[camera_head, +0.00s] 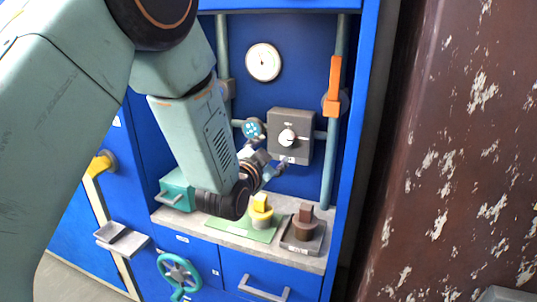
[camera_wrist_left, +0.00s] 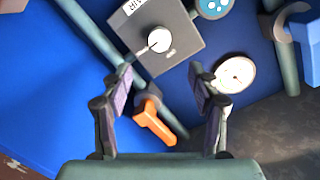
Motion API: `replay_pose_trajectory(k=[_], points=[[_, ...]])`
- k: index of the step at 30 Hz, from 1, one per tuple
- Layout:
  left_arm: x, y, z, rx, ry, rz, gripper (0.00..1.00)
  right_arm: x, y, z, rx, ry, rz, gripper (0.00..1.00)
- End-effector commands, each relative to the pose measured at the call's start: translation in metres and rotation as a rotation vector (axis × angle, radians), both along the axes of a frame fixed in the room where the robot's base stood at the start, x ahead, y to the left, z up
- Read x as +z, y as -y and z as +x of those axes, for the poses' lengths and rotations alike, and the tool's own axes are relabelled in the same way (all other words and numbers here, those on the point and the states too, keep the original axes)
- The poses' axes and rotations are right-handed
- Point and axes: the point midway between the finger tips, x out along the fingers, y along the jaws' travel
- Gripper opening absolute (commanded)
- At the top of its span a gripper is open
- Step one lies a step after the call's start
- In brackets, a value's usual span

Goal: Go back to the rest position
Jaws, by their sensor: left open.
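My left arm comes in from the left in the head view and hides part of the blue cabinet. Its gripper (camera_head: 272,170) is in front of the cabinet's recess, just below and left of the grey control box (camera_head: 303,124) with a white knob (camera_head: 287,137). In the left wrist view the gripper (camera_wrist_left: 160,82) has its two fingers spread apart with nothing between them. The control box (camera_wrist_left: 178,22) and its knob (camera_wrist_left: 159,39) lie beyond the fingertips. My right gripper is not in view.
A yellow-topped piece (camera_head: 261,207) on a green plate and a brown piece (camera_head: 304,217) on a dark plate stand on the shelf below. An orange lever (camera_head: 334,78) is on the right pipe. A round gauge (camera_head: 263,62) is above. A rusty wall (camera_head: 460,150) borders the right.

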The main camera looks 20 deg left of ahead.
Motion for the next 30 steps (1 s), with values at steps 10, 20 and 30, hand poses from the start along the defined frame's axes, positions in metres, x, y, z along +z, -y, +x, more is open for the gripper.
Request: replay_pose_trajectory(k=[10,20,30], points=[[0.001,0.000,-0.010,-0.001,0.001,0.000,0.61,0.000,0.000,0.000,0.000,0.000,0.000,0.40],[0.001,0.000,-0.010,0.002,-0.002,-0.015,0.61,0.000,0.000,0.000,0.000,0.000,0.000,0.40],[-0.142,-0.007,-0.097,0.146,-0.477,-0.352,0.61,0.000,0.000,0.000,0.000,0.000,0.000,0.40]])
